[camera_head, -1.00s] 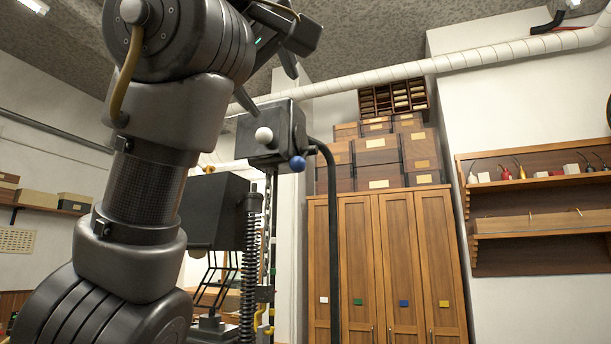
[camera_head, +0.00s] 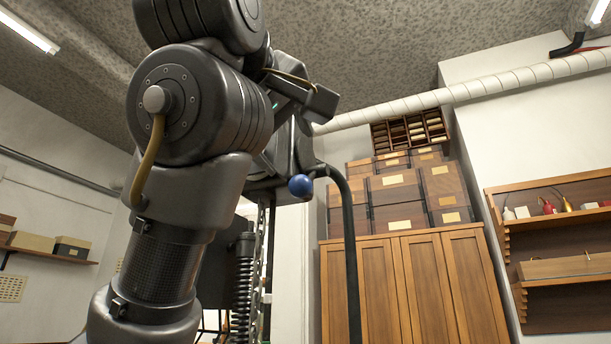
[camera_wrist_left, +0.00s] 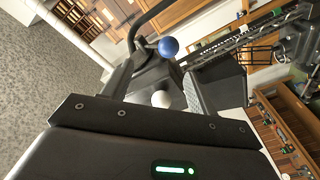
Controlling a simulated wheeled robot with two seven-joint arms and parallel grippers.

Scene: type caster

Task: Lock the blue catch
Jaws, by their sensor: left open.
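The blue catch shows as a blue ball knob (camera_head: 300,185) on the lower right of a dark box-shaped head (camera_head: 272,192). My left gripper (camera_head: 284,138) is high in the head view, in front of the box, with my arm covering much of it. In the left wrist view the gripper (camera_wrist_left: 160,78) is open, with one finger on each side of the box. A white ball knob (camera_wrist_left: 160,99) shows between the fingers, and the blue knob (camera_wrist_left: 168,47) is farther out, near the fingertips. The fingers hold neither knob. I cannot tell whether they touch the box.
A black curved tube (camera_head: 351,260) runs down just right of the blue knob. A chain and a coil spring (camera_head: 243,285) hang below the box. Wooden cabinets (camera_head: 415,285) with stacked boxes stand behind. A shelf (camera_head: 560,245) is on the right wall.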

